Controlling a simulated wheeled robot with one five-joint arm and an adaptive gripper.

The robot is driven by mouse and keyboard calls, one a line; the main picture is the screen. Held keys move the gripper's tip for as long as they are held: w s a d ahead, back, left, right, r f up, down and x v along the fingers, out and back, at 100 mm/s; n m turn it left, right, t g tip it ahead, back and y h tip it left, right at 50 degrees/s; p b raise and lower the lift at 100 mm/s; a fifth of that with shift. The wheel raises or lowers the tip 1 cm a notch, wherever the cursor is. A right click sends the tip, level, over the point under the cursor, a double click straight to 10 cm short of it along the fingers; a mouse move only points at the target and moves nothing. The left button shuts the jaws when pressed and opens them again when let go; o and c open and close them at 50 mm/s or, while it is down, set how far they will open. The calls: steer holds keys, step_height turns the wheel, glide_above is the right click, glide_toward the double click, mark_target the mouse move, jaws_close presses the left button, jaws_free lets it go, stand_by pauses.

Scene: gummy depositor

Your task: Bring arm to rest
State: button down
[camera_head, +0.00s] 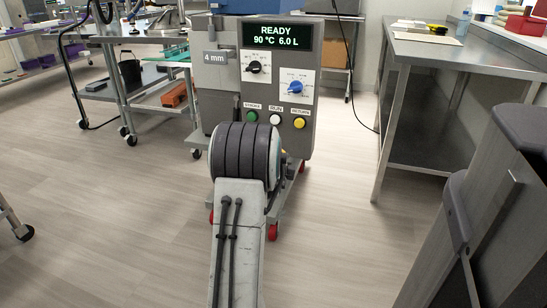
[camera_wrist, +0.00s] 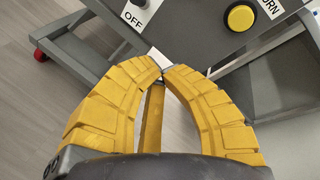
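The gummy depositor (camera_head: 305,140) stands straight ahead, its dark display reading READY, 90 °C and 6.0 L. My arm reaches toward it in the head view, and its thick dark joint covers the machine's lower front. The tips are below the depositor's panel, where a yellow button (camera_wrist: 240,17) and an OFF label (camera_wrist: 133,17) show. They look apart from both.
A steel table (camera_head: 440,55) stands at the right and a steel cart (camera_head: 110,95) at the left. The depositor rests on a frame with red casters (camera_head: 272,232). A black cable hangs right of it. The floor (camera_head: 120,220) is clear on the left.

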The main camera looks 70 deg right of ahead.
steer(key=shift+a+r, duration=0.1)
steer(key=shift+a, duration=0.2)
